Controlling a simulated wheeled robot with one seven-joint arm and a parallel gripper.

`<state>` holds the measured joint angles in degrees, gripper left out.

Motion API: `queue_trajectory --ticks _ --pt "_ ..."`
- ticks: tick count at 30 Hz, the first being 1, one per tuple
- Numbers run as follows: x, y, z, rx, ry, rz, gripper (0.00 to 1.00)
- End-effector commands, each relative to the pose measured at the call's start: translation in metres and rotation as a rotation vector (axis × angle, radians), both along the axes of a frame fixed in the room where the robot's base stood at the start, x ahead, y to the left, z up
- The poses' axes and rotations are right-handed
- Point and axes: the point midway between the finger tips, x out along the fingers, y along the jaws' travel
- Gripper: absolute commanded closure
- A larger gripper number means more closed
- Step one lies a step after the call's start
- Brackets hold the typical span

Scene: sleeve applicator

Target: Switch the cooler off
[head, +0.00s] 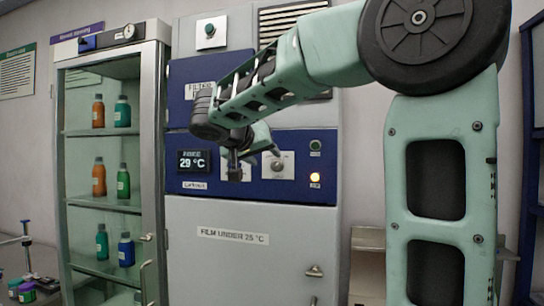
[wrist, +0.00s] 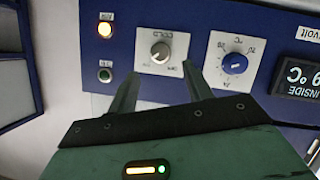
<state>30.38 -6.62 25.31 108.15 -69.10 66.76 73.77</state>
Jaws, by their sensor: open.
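The cooler's blue control panel (head: 255,190) faces me. In the wrist view, which is upside down, a grey knob (wrist: 160,52) sits on a white plate with lettering that seems to include "COLD"; the head view shows it too (head: 278,166). Beside it is a blue dial (wrist: 235,63) on a plate marked °C, mostly hidden by my gripper in the head view. The display (head: 195,160) reads 29 °C. An amber lamp (head: 315,178) is lit; a dark green one (head: 315,145) looks unlit. My gripper (wrist: 162,78) is open and empty in front of the grey knob, fingertips below it in the wrist view.
A cabinet (head: 155,180) with shelves of orange, teal, green and blue bottles stands left. The cooler's lower door (head: 240,270) is labelled "FILM UNDER 25 °C" and has a handle (head: 314,271). A small switch box (head: 211,31) is above.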

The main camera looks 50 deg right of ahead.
Motion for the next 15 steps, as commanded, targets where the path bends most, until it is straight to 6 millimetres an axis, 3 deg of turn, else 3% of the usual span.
queue_trajectory --ticks 6,15 --pt "0.009 -0.037 -0.013 0.003 0.004 -0.002 0.50" --pt "0.015 -0.058 -0.023 0.002 -0.001 0.000 0.50"
